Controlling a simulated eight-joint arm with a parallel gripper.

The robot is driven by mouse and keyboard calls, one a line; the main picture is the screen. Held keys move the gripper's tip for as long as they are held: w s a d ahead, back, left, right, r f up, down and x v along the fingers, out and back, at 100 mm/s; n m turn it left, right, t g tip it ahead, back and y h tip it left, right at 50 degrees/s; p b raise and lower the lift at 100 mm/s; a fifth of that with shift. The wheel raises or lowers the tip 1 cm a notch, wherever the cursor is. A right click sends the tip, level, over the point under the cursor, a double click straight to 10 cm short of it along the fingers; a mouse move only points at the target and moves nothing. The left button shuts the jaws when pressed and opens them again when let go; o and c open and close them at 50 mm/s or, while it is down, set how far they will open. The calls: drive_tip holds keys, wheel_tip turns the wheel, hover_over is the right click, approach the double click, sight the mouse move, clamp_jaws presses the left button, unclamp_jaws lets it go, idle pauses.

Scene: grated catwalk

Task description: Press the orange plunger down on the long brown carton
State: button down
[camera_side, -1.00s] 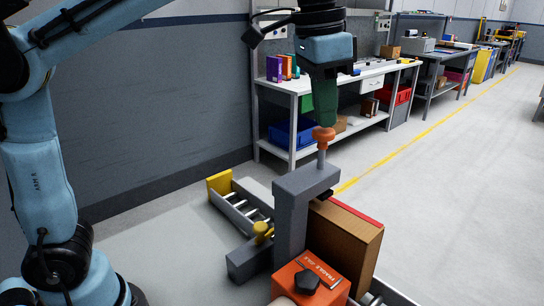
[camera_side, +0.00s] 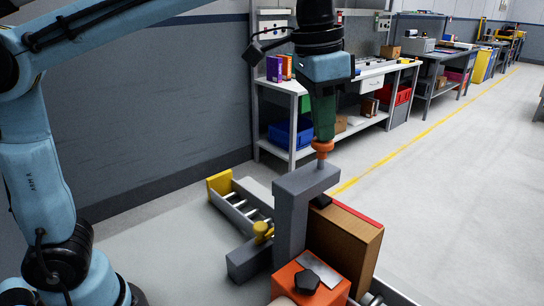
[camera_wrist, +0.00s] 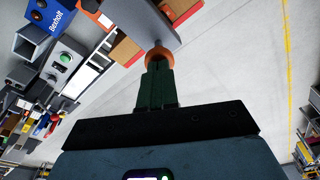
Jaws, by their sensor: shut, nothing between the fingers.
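The orange plunger (camera_side: 322,146) is a round knob on a short rod at the top of a grey bracket (camera_side: 291,215). My gripper (camera_side: 324,137) has green fingers, shut and empty, pointing down with their tips against the top of the knob. In the wrist view the fingertips (camera_wrist: 158,66) also meet the orange knob (camera_wrist: 160,55). A black pad (camera_side: 320,201) shows below the bracket's arm, at the top of the long brown carton (camera_side: 346,239). I cannot tell whether the pad touches the carton. The carton stands upright with a red strip along its top edge.
A roller conveyor piece with a yellow end (camera_side: 219,183) lies left of the bracket. A workbench (camera_side: 292,121) with bins stands behind. The floor to the right is clear.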

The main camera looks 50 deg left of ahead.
wheel_tip(320, 180, up, 10)
drive_tip(key=shift+f, duration=0.25)
idle(1.0)
drive_tip(key=s+a+f+n+t, duration=0.2)
drive_tip(key=a+f, duration=0.2)
drive_tip(key=f, duration=0.4)
drive_tip(key=s+a+f+n+t, duration=0.1)
drive_tip(key=s+a+f+n, duration=0.1)
drive_tip(key=f, duration=0.7)
drive_tip(key=s+a+f+n+t, duration=0.2)
drive_tip(key=s+a+f, duration=0.2)
drive_tip(key=a+f, duration=0.3)
wheel_tip(320, 180, down, 2)
drive_tip(key=shift+s+f+t+y, duration=0.15)
drive_tip(key=shift+s+t+y, duration=0.15)
drive_tip(key=shift+y, duration=0.1)
